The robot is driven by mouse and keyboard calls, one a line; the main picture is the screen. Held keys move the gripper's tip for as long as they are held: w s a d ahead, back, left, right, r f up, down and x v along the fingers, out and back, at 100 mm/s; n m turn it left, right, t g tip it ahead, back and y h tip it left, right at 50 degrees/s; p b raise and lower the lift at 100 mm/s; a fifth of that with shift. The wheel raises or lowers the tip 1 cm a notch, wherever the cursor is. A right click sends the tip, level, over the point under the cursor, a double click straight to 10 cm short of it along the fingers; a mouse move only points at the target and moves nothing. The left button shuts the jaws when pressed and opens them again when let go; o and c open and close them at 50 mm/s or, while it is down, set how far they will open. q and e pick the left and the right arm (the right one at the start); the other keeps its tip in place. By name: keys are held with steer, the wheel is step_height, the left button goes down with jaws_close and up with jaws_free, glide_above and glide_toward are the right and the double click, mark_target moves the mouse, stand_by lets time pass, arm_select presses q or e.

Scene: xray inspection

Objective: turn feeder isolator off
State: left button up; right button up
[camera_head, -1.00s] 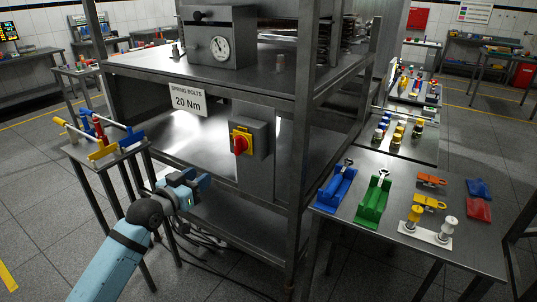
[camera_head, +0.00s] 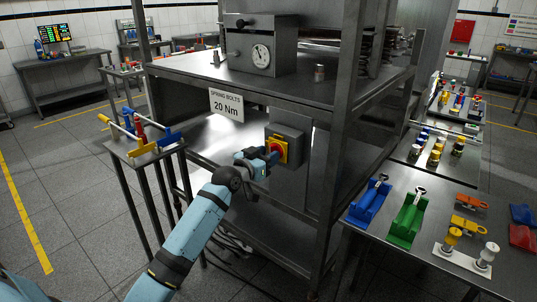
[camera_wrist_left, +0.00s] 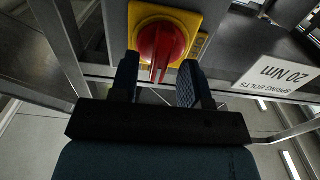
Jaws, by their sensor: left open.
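The feeder isolator is a grey box (camera_head: 289,137) with a yellow plate and a red rotary knob (camera_head: 276,149), mounted on the metal frame below the bench top. My left gripper (camera_head: 268,154) is at the knob, coming from the left. In the left wrist view, the red knob (camera_wrist_left: 161,47) on its yellow plate (camera_wrist_left: 186,20) lies between and just beyond the two open fingers (camera_wrist_left: 156,80). The fingers stand on either side of the knob's lower part. I cannot tell whether they touch it. My right gripper is not in view.
A "Spring bolts 20 Nm" sign (camera_head: 226,105) hangs left of the isolator, and also shows in the wrist view (camera_wrist_left: 277,75). A small stand (camera_head: 146,150) with coloured levers is at the left. A side table (camera_head: 440,240) with lockout parts is at the right.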

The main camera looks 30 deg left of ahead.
arm_select(q)
steer(key=shift+w, duration=0.35)
jaws_close()
